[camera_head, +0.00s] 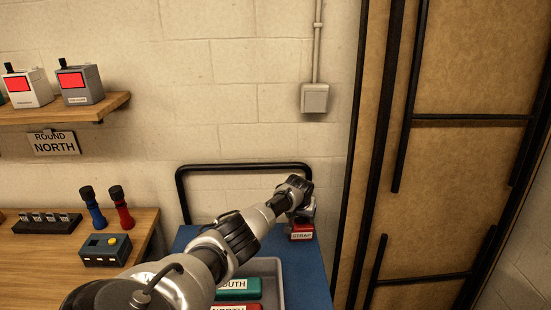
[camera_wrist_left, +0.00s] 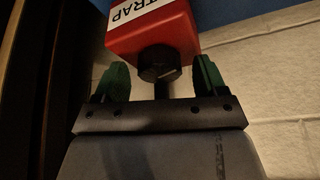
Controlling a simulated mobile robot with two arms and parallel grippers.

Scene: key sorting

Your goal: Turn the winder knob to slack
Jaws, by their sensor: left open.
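The red box (camera_head: 302,236) labelled STRAP sits on the blue surface near its back right, below my left gripper (camera_head: 304,212) in the head view. In the left wrist view the red box (camera_wrist_left: 165,32) carries a round black knob (camera_wrist_left: 159,63) on the side facing the gripper. My left gripper (camera_wrist_left: 161,77) is open, with one green fingertip on each side of the knob. A gap shows on both sides, so the fingers do not appear to grip it. The knob is hidden in the head view. My right gripper is not in view.
The blue cart top (camera_head: 317,268) holds a grey tray (camera_head: 278,272) with a green SOUTH box (camera_head: 238,288) and a red NORTH box (camera_head: 236,307). A black rail (camera_head: 243,167) rises behind. A wooden bench (camera_head: 40,270) stands left; a dark-framed door (camera_head: 455,160) is right.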

